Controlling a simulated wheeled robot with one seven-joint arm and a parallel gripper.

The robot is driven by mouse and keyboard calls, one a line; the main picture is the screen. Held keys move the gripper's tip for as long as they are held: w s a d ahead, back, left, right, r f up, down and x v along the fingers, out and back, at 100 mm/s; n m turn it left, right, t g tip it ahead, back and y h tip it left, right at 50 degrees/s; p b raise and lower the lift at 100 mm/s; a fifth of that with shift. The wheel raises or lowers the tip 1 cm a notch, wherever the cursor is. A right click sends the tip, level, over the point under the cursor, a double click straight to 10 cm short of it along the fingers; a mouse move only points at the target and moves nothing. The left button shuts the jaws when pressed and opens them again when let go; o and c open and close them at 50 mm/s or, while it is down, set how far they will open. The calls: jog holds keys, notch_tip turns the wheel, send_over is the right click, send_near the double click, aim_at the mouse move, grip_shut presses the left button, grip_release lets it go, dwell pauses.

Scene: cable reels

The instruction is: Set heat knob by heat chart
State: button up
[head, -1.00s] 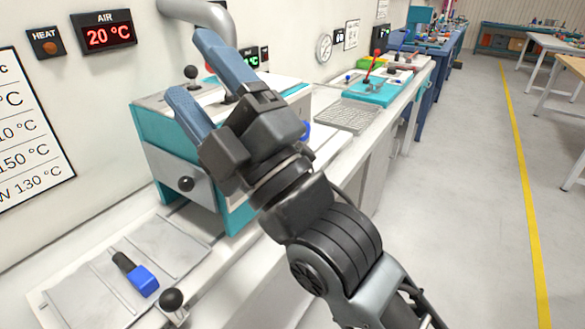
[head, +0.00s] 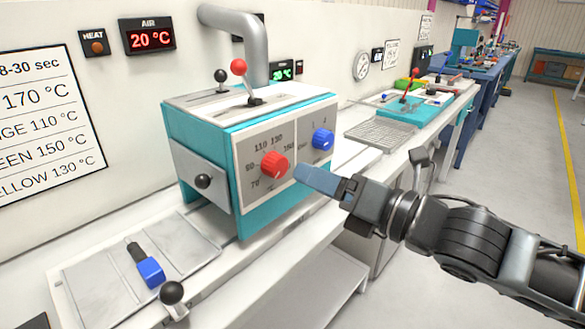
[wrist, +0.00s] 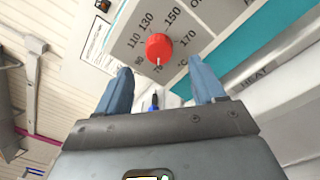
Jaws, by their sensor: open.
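The red heat knob (head: 274,165) sits on the grey front panel of a teal machine (head: 215,165), with temperature numbers around it. In the wrist view the red knob (wrist: 158,47) has a white mark pointing down, near the 70 end; its exact setting is unclear. The heat chart (head: 50,125) on the left wall is cut off at the left; it reads 170 °C, then "NGE" 110, "EEN" 150 and yellow 130. My gripper (head: 308,174) is open and empty in front of the panel, right of the red knob. In the wrist view its fingers (wrist: 160,80) stand apart below the knob, not touching it.
A blue knob (head: 323,139) is on the same panel, close above my fingers. A blue block with a dark handle (head: 149,270) lies on the grey plate at lower left. A red-balled lever (head: 240,68) tops the machine. The red AIR display (head: 150,39) reads 20 °C.

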aim_at(283, 168)
jog(key=shift+p+x, duration=0.7)
jog(key=shift+x, duration=2.8)
jog(key=shift+c, duration=0.5)
jog(key=c, duration=1)
jog(key=shift+o, duration=0.2)
jog(key=shift+f+b, duration=0.1)
jog(key=shift+b, duration=0.2)
